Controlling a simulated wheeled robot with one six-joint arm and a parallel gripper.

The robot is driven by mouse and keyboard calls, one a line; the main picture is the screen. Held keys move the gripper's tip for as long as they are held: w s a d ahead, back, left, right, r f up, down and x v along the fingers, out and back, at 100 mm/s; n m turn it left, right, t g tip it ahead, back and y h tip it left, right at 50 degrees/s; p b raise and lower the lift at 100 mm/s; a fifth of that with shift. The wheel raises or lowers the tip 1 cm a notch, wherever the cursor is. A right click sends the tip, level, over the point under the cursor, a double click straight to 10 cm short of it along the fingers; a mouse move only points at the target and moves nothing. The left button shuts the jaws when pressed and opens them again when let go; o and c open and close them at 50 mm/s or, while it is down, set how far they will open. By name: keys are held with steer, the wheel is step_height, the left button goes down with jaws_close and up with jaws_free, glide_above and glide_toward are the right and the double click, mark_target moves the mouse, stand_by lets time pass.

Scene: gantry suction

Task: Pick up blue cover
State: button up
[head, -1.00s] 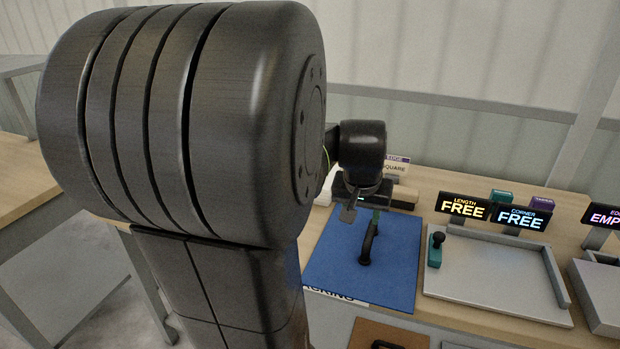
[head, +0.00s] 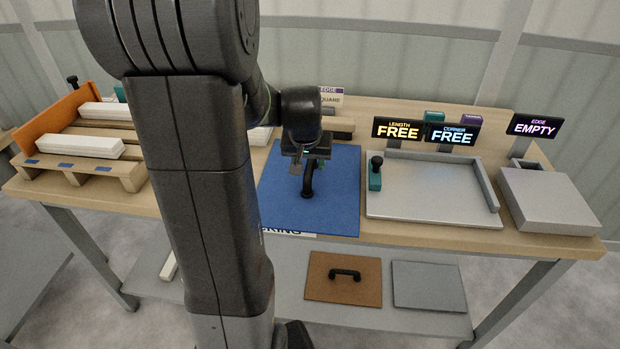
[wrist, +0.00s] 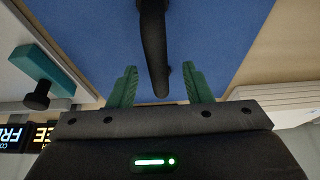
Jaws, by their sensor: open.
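The blue cover (head: 335,205) lies flat on the wooden bench, with a black handle (head: 308,185) standing up from it. In the wrist view the blue cover (wrist: 90,40) fills the upper middle, and its black handle (wrist: 153,45) runs down between the green fingers. My gripper (wrist: 158,85) is open, with one finger on each side of the handle's end and a visible gap to each. In the head view my gripper (head: 306,160) is just over the handle's far end; my arm hides part of the bench left of the cover.
A grey tray (head: 430,205) with a teal stop (head: 375,175) stands right of the cover. A grey box (head: 550,200) is further right. A pallet (head: 80,172) with white bars is at the left. A brown cover (head: 330,290) and grey plate (head: 428,285) lie on the lower shelf.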

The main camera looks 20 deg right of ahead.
mark_target(310, 164)
steer(key=x, duration=0.3)
steer(key=shift+d+f, duration=0.1)
jaws_close()
